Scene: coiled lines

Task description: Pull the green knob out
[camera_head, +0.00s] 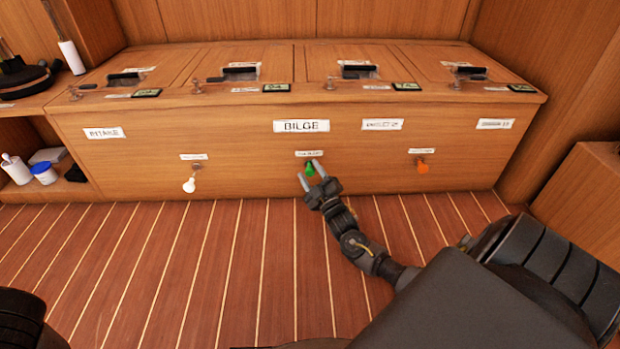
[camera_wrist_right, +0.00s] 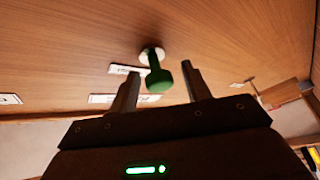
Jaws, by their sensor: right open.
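The green knob (camera_head: 309,169) sticks out of the front panel of the wooden bench, below the BILGE label (camera_head: 301,126). In the right wrist view the knob (camera_wrist_right: 159,78) shows a thick green head on a stem from a pale round base. My right gripper (camera_head: 311,174) is open in front of the panel, its fingers to either side of the knob in the head view. In the right wrist view the knob's head lies between the two fingers, with gaps on both sides. My left gripper is not in view.
A white knob (camera_head: 190,184) hangs on the panel to the left and an orange knob (camera_head: 422,167) to the right. The bench top (camera_head: 210,92) has several hatches with black handles. A shelf with white containers (camera_head: 16,168) stands at left. The striped floor (camera_head: 150,260) is clear.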

